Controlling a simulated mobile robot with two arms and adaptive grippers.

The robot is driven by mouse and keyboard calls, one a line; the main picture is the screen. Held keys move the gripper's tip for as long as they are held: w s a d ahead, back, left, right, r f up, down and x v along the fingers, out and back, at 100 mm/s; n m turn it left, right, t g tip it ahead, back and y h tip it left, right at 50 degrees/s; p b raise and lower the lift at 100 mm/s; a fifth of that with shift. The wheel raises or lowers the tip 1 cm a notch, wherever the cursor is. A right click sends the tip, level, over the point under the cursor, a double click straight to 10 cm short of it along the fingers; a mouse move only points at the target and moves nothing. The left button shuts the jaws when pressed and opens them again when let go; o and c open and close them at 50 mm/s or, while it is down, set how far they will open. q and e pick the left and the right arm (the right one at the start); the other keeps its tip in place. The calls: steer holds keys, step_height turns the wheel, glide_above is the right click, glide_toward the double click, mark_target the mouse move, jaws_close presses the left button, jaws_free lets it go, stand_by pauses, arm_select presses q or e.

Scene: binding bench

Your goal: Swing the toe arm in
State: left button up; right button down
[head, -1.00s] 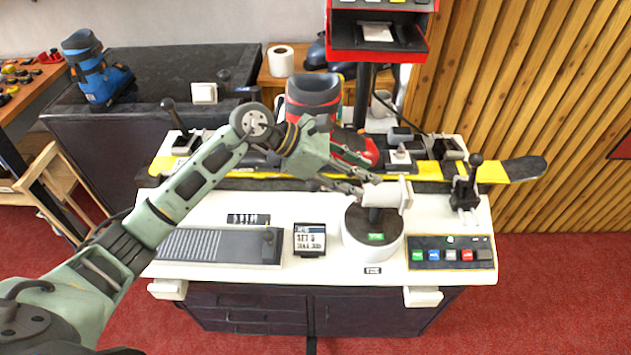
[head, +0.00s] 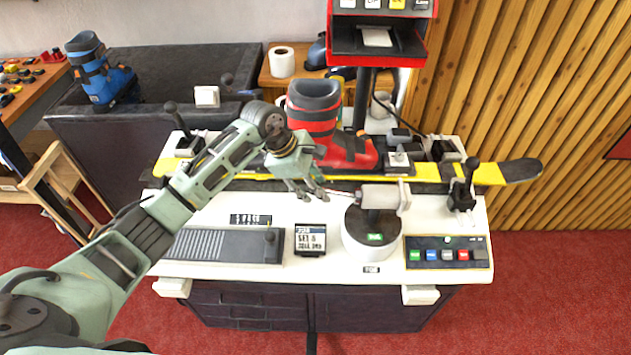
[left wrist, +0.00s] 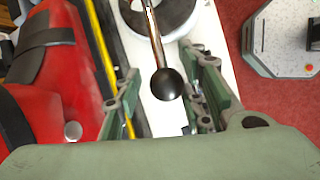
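The toe arm appears to be the grey-white cylinder (head: 380,197) on a round white pedestal (head: 368,238), with a thin metal rod pointing left. In the left wrist view the rod (left wrist: 154,38) ends in a black ball knob (left wrist: 167,84). My left gripper (head: 310,188) is at the rod's left end. Its fingers are open on either side of the knob, with gaps visible to both. A red and grey ski boot (head: 318,115) stands upright on the yellow ski (head: 488,176) behind; it also shows in the left wrist view (left wrist: 55,75). My right gripper is out of view.
A button panel (head: 447,253) is right of the pedestal, with a black lever (head: 464,188) behind it. A small display card (head: 310,239) and a ribbed grey plate (head: 222,246) lie to the left. A red machine (head: 378,45) rises behind the boot.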

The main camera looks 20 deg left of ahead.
arm_select(q)
steer(key=shift+d+f, duration=0.1)
steer(key=shift+f, duration=0.05)
steer(key=shift+c, duration=0.6)
steer(key=c, duration=0.7)
steer(key=shift+w, duration=0.1)
jaws_close()
